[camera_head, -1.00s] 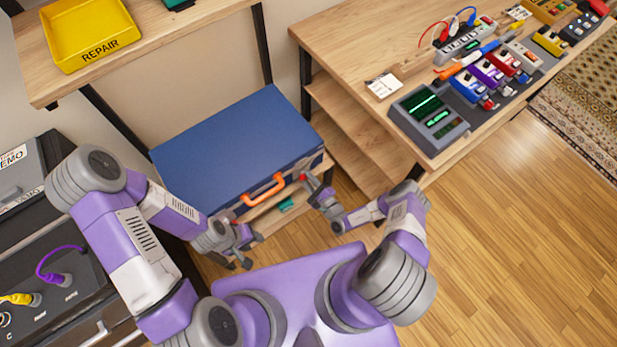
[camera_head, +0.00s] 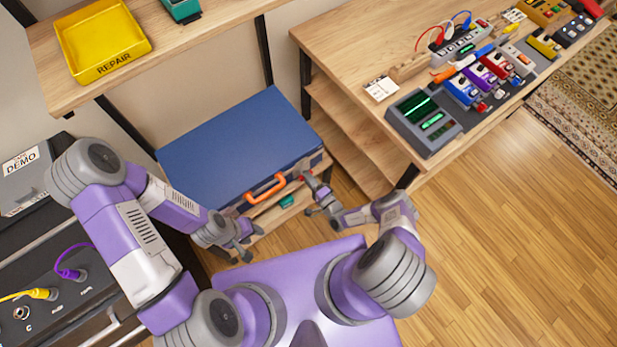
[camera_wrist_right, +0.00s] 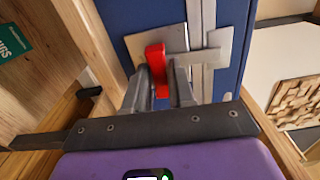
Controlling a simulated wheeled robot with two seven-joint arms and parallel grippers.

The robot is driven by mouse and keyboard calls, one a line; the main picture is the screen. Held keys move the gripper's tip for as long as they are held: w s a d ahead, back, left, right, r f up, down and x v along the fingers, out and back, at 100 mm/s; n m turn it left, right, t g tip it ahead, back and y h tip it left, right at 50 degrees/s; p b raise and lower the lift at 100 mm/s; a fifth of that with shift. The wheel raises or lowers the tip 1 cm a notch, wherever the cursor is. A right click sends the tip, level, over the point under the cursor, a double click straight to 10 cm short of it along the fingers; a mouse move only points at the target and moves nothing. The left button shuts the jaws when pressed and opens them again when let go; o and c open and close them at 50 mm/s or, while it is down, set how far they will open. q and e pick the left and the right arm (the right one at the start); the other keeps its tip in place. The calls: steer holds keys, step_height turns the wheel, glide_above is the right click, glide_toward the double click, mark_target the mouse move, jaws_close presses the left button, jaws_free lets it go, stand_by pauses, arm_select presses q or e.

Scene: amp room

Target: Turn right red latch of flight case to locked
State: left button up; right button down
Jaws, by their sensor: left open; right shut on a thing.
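The blue flight case (camera_head: 238,145) lies closed on a wooden shelf, with an orange handle (camera_head: 265,188) on its front. The right red latch (camera_wrist_right: 156,68) shows in the right wrist view, on a metal plate (camera_wrist_right: 190,44) across the case's seam. My right gripper (camera_wrist_right: 160,88) is shut on this latch, with one finger on each side; in the head view the right gripper (camera_head: 312,190) is at the case's right front corner. My left gripper (camera_head: 240,242) is open and empty, in front of the case's left front. The left latch is hidden or too small to tell.
A workbench (camera_head: 345,60) with pedals and a meter (camera_head: 424,122) stands to the right. A yellow REPAIR tray (camera_head: 103,42) sits on a shelf above. A black amplifier (camera_head: 60,290) with cables is at the left. A green box (camera_head: 287,201) sits below the case.

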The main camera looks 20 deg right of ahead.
steer(key=shift+n, duration=0.3)
steer(key=c, duration=1)
jaws_free()
steer(key=shift+o, duration=0.2)
steer(key=p+v, duration=0.1)
steer(key=v, duration=0.6)
steer(key=shift+s+d, duration=0.15)
steer(key=shift+s, duration=0.15)
